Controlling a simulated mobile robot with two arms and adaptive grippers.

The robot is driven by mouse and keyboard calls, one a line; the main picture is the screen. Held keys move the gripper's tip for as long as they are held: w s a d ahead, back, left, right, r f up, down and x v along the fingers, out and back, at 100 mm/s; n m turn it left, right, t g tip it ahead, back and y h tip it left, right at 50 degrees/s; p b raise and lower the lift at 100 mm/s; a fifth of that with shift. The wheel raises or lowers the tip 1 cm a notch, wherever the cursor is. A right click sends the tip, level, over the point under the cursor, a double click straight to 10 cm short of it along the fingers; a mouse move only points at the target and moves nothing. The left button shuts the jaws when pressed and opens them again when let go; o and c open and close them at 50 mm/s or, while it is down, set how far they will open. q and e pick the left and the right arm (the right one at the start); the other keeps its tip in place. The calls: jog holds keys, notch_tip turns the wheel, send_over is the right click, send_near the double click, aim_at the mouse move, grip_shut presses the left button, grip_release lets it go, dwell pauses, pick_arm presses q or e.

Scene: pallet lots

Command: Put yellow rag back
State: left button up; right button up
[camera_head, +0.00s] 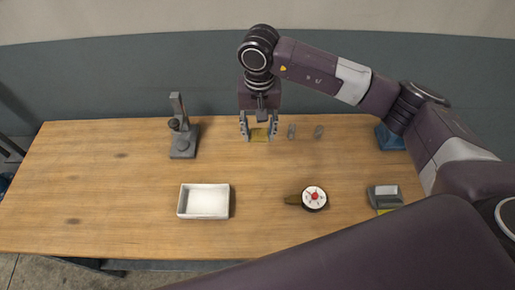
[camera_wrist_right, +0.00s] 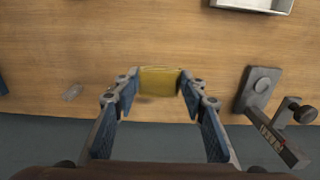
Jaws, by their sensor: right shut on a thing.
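The yellow rag (camera_head: 260,134) is a small flat yellow piece near the back edge of the wooden table. My right gripper (camera_head: 260,127) comes down over it and is shut on it. In the right wrist view the rag (camera_wrist_right: 160,80) sits between the two fingertips of the right gripper (camera_wrist_right: 158,84). Whether the rag touches the table I cannot tell. My left gripper is not in view.
A grey stand (camera_head: 183,140) is left of the gripper. Two small clear items (camera_head: 305,131) lie to its right. A white tray (camera_head: 205,201), a round white dial with a red centre (camera_head: 314,198) and a grey-green device (camera_head: 385,198) are nearer the front. A blue box (camera_head: 389,138) is at back right.

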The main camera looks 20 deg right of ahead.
jog(key=p, duration=0.1)
send_over(258, 159)
notch_tip(258, 159, down, 6)
jog(key=shift+r, duration=0.25)
jog(key=shift+f, duration=0.55)
notch_tip(258, 159, down, 4)
jog(key=shift+f+p, duration=0.1)
jog(key=shift+p, duration=0.55)
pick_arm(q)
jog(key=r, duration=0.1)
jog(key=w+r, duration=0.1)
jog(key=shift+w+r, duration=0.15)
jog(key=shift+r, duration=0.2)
pick_arm(e)
jog(key=shift+f+b, duration=0.15)
jog(key=shift+b, duration=0.15)
jog(key=o, duration=1)
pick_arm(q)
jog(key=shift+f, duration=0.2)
